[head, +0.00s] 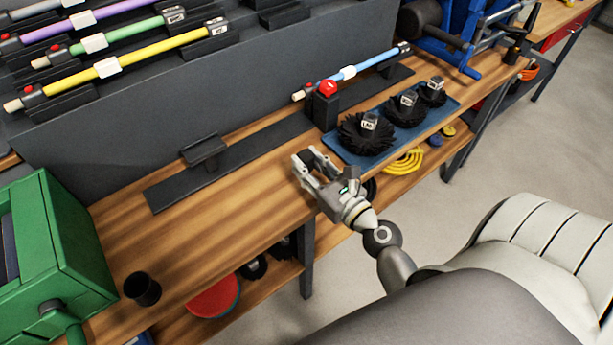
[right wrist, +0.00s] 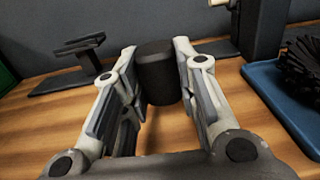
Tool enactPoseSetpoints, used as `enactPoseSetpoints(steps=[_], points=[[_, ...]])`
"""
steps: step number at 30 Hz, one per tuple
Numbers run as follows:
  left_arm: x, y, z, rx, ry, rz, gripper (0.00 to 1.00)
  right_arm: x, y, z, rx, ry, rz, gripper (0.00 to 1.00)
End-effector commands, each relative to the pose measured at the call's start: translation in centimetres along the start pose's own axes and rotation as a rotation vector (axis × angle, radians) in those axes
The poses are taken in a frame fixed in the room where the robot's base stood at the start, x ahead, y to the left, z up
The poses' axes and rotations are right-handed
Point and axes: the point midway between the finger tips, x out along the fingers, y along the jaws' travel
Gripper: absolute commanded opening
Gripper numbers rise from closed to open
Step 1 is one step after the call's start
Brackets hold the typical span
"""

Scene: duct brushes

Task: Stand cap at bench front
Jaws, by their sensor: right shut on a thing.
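A black cylindrical cap (right wrist: 158,72) stands upright between the fingers of my right gripper (right wrist: 155,65) in the right wrist view. The gripper is shut on it. In the head view my right gripper (head: 309,161) is over the front part of the wooden bench (head: 240,215), left of the blue tray; its fingers mostly hide the cap there. I cannot tell whether the cap's base touches the bench. A second black cylindrical piece (head: 142,289) stands near the bench front at the left. My left gripper is not in view.
The blue tray (head: 335,150) holds black round brushes (head: 366,138). Behind are a red button on a black post (head: 326,102), a blue rod (head: 350,72) and a black bracket (head: 205,150). A green machine (head: 60,260) stands left. Bare bench lies between.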

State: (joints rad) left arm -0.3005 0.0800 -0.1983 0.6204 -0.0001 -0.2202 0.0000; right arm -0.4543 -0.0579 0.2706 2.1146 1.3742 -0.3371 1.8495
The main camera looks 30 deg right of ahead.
Motion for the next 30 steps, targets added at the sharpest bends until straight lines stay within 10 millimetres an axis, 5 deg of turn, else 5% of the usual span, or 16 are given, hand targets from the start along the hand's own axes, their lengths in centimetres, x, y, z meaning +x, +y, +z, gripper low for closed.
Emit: enactPoseSetpoints(steps=[12, 26, 27, 30], points=[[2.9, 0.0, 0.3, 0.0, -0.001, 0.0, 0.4, 1.2, -0.2, -4.4, 0.002, 0.001, 0.0, 0.0], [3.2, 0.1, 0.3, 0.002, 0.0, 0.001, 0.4, 1.2, -0.2, -4.9, 0.0, 0.001, 0.0, 0.0], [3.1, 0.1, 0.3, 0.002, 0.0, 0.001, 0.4, 1.2, -0.2, -4.8, 0.0, 0.001, 0.0, 0.33], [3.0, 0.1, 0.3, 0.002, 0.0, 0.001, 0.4, 1.1, -0.2, -4.8, 0.0, 0.001, 0.0, 0.46]])
